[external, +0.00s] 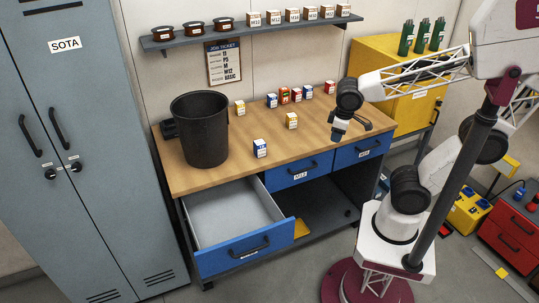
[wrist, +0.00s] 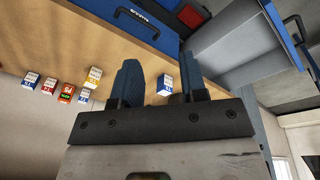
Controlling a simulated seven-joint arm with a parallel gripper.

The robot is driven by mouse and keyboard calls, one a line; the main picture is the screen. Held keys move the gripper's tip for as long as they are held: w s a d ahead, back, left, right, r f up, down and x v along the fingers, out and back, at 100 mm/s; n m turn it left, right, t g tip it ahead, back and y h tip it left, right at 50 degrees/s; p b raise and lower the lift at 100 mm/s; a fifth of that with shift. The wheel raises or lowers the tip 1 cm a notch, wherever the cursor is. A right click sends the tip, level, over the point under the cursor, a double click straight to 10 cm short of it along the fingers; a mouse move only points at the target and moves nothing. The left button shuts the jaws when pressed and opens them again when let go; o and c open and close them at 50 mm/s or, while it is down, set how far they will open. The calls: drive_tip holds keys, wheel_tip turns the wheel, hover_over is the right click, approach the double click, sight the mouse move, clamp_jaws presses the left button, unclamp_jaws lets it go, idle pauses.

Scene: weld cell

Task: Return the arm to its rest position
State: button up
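My gripper (external: 338,133) hangs over the right part of the wooden workbench (external: 220,178), with my arm bent and reaching in from the right. In the wrist view my gripper's two fingers (wrist: 160,82) stand apart with nothing held between them. A small blue-and-white box (wrist: 165,75) shows beyond the gap, apart from the fingers. The external view does not show the fingers clearly.
The left drawer (external: 247,252) is pulled open and looks empty. A dark bin (external: 201,130) stands on the bench's left. Small boxes, including a yellow one (external: 291,121), are spread on the bench. A yellow cabinet (external: 383,62) stands behind my arm. A locker (external: 85,150) is at left.

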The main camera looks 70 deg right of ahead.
drive_tip(key=shift+s+d+r+t+y, duration=0.15)
drive_tip(key=shift+s+d+r+t, duration=0.05)
drive_tip(key=shift+s, duration=0.3)
drive_tip(key=shift+s+d+r+t+y, duration=0.15)
drive_tip(key=shift+s+d+t+y, duration=0.1)
drive_tip(key=shift+s, duration=0.2)
drive_tip(key=shift+s+d+r+t+y, duration=0.1)
drive_tip(key=shift+s+d+r+t, duration=0.1)
drive_tip(key=shift+s, duration=0.3)
